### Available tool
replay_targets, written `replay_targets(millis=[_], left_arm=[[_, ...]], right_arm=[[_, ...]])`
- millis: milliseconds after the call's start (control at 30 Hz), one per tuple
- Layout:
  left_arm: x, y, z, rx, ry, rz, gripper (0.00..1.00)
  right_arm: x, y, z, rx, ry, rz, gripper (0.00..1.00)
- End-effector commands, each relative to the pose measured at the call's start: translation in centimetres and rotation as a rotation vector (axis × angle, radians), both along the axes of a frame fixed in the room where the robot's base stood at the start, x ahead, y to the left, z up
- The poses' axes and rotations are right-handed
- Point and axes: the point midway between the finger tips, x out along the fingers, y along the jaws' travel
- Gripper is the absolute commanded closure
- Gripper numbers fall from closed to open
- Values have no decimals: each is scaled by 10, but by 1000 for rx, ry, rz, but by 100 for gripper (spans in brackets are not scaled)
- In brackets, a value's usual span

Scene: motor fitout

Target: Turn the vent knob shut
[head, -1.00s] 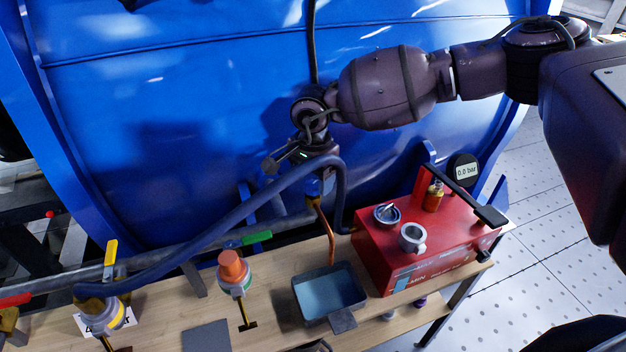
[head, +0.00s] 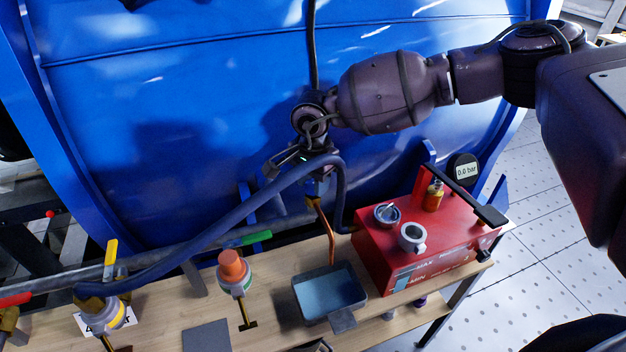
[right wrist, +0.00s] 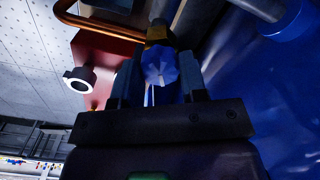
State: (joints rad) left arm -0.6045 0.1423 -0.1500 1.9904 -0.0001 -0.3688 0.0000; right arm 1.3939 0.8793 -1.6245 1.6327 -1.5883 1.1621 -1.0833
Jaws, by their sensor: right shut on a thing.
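The vent knob is a faceted blue knob (right wrist: 158,66) on a brass fitting, seen between the fingers in the right wrist view. In the head view a small blue part of it (head: 317,187) shows above a copper pipe, mostly hidden by my wrist and the hose. My right gripper (right wrist: 160,88) is shut on the knob, with one dark finger on each side; it points down in the head view (head: 317,174). How far the knob is turned I cannot tell. My left gripper is not in view.
A thick blue hose (head: 205,221) arches close by my right gripper. A red pump box (head: 425,255) stands to the right and a grey-blue tray (head: 330,292) below, both on a wooden bench (head: 270,325). The big blue tank (head: 200,110) is behind. A gauge (head: 466,170) reads 0.0 bar.

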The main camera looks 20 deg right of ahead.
Motion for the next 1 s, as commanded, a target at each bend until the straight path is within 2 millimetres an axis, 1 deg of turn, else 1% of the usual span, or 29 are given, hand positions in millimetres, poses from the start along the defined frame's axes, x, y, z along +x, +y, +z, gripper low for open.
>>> replay_targets(millis=[167, 367, 1000], left_arm=[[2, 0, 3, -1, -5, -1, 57], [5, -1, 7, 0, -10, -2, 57], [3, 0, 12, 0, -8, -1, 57]], right_arm=[[0, 0, 1, 0, 0, -60, 84], [0, 0, 1, 1, 1, -196, 84], [0, 0, 1, 0, -1, -799, 84]])
